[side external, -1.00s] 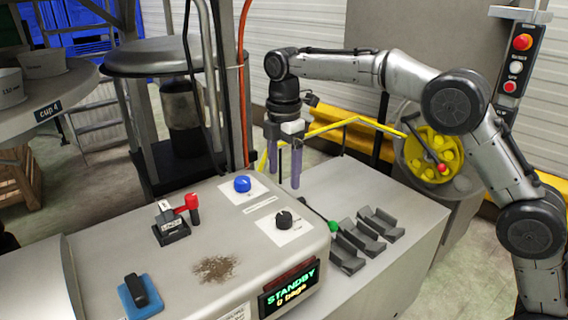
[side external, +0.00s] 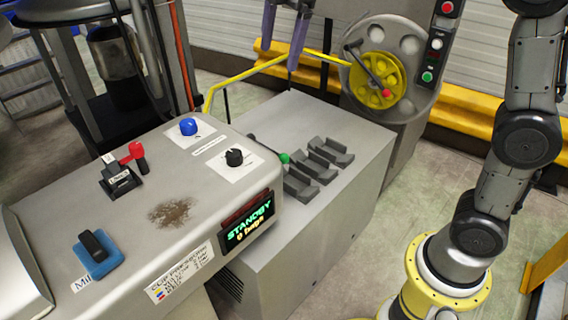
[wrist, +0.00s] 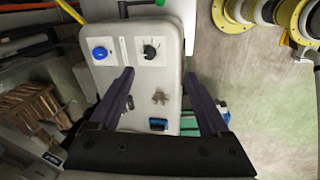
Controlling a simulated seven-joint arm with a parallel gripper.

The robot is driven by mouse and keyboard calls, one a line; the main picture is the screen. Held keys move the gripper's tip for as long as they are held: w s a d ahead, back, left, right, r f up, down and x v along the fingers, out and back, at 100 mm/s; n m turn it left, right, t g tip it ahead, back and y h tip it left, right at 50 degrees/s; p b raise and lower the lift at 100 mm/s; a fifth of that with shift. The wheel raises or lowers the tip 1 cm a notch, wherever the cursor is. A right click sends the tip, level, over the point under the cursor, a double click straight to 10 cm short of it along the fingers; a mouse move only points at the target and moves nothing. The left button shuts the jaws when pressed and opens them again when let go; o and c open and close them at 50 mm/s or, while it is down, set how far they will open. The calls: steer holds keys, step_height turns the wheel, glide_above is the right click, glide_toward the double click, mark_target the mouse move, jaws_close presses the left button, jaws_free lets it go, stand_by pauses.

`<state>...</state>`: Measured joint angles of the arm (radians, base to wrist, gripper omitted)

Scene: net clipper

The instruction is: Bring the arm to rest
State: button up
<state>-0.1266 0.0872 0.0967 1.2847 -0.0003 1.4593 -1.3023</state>
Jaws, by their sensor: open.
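My gripper (side external: 283,38) is at the top edge of the side view, with its two purple fingers pointing down and apart. The rest of the hand is cut off by the frame. In the wrist view my gripper (wrist: 122,92) shows its fingers spread with nothing between them. It is above the grey machine top (side external: 165,175), touching nothing that I can see. The machine carries a blue knob (side external: 188,126), a black knob (side external: 234,157) and a red-handled lever (side external: 133,153). Its display (side external: 247,222) reads STANDBY.
Grey cradles (side external: 318,160) and a green-tipped lever (side external: 283,158) sit on the lower cabinet. A yellow handwheel (side external: 376,78) and a yellow rail (side external: 270,62) stand behind it. A blue pad with a black block (side external: 96,247) lies front left. Brown debris (side external: 171,212) lies on the machine top.

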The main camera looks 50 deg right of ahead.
steer(key=s+d+f+m+t, duration=0.1)
steer(key=s+d+m, duration=0.15)
steer(key=s, duration=0.55)
steer(key=s+d+m+t, duration=0.15)
steer(key=s+m, duration=0.25)
steer(key=s, duration=0.4)
steer(key=s+d+f+m, duration=0.1)
steer(key=s+f+m, duration=0.7)
steer(key=f+m, duration=0.2)
step_height(320, 180, down, 2)
steer(key=shift+s+f+t, duration=0.1)
steer(key=shift+s+t, duration=0.1)
steer(key=shift+t, duration=0.15)
steer(key=shift+d, duration=0.1)
